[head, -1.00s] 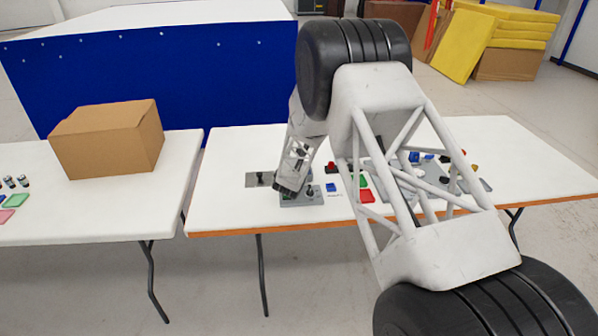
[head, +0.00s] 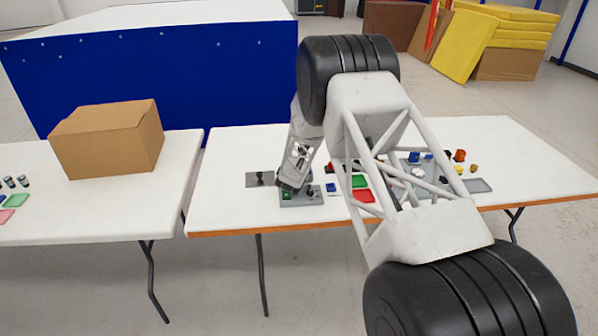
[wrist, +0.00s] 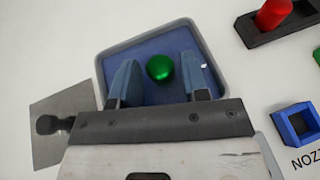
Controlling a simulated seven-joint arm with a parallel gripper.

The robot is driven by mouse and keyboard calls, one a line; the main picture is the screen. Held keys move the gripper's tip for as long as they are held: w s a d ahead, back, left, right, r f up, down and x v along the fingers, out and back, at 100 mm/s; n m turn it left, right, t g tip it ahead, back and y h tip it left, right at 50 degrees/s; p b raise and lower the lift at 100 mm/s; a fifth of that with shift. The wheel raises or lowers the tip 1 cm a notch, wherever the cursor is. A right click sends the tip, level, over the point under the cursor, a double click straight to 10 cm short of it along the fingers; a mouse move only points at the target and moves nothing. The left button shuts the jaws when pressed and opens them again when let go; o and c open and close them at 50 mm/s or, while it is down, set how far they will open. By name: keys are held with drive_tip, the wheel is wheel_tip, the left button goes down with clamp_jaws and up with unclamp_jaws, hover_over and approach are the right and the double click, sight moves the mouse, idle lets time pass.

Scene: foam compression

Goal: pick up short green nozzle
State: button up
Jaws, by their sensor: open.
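The short green nozzle (wrist: 160,67) shows in the wrist view as a rounded green top inside a blue-floored tray with a grey rim (wrist: 143,35). My gripper (wrist: 160,76) is open, with one blue finger on each side of the nozzle. There is a visible gap on both sides, wider on the right. I cannot tell how far the fingertips are above the tray floor.
A metal plate with a dark knob (wrist: 48,124) lies left of the tray. A blue square holder (wrist: 297,124) and a red piece in a black holder (wrist: 273,16) are to the right. The cardboard box (head: 107,140) is on the left table.

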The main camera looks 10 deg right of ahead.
drive_tip(key=c, duration=0.7)
wheel_tip(320, 180, up, 10)
idle(0.8)
idle(0.4)
